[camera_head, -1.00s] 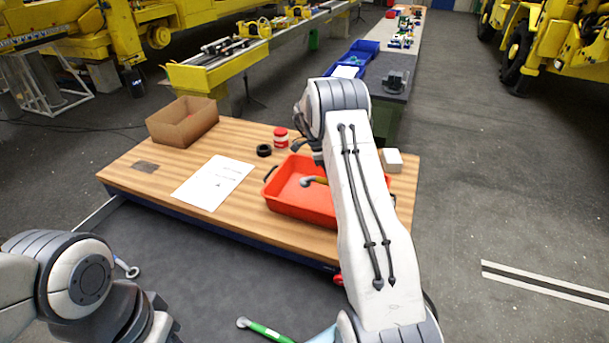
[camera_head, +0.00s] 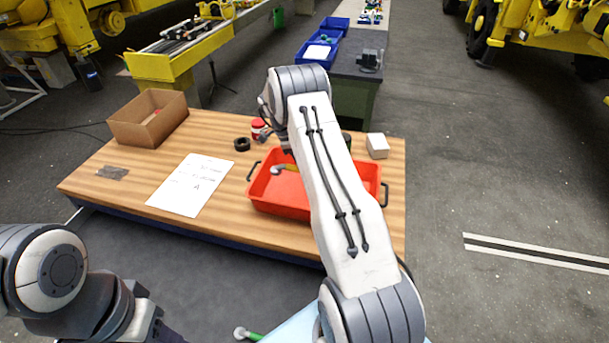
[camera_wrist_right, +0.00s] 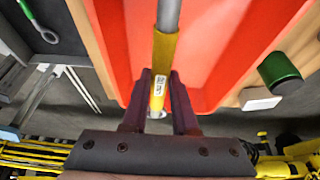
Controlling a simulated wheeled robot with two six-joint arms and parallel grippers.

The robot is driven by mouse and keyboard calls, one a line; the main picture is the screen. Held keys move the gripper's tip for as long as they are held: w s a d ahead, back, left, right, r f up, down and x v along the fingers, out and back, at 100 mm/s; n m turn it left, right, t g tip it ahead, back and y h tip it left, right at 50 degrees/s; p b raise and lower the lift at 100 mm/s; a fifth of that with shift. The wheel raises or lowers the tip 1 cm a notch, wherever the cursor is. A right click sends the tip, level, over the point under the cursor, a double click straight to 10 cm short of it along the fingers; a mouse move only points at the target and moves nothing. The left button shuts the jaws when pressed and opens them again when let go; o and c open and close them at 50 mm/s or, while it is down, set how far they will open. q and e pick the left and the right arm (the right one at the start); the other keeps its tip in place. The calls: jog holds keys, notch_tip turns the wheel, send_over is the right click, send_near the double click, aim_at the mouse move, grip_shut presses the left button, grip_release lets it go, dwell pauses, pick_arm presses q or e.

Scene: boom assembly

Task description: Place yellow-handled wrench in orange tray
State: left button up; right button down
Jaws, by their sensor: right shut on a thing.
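The orange tray (camera_head: 282,211) lies on the wooden table, partly hidden behind my right arm. In the right wrist view, my right gripper (camera_wrist_right: 159,82) is shut on the yellow handle of the wrench (camera_wrist_right: 163,58). The wrench's grey shaft runs on over the tray's orange floor (camera_wrist_right: 215,40). In the head view the wrench's grey end (camera_head: 278,169) shows inside the tray's outline, left of my arm; its height above the floor is unclear. My right gripper is hidden there. My left gripper (camera_head: 160,328) is at the lower left, away from the table; its jaws are unclear.
A cardboard box (camera_head: 150,118), a paper sheet (camera_head: 190,185), a black ring (camera_head: 242,144), a red-and-white jar (camera_head: 258,128) and a white block (camera_head: 377,146) stand around the tray. A green can (camera_wrist_right: 280,72) is beside it. A green-handled wrench (camera_head: 246,334) lies at the bottom.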

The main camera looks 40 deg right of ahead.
notch_tip(320, 180, down, 3)
notch_tip(320, 180, down, 6)
jog(key=shift+f, duration=0.7)
jog(key=shift+f+b, duration=0.6)
jog(key=shift+b, duration=0.15)
dwell(0.3)
jog(key=c, duration=0.6)
grip_release()
jog(key=shift+s, duration=0.1)
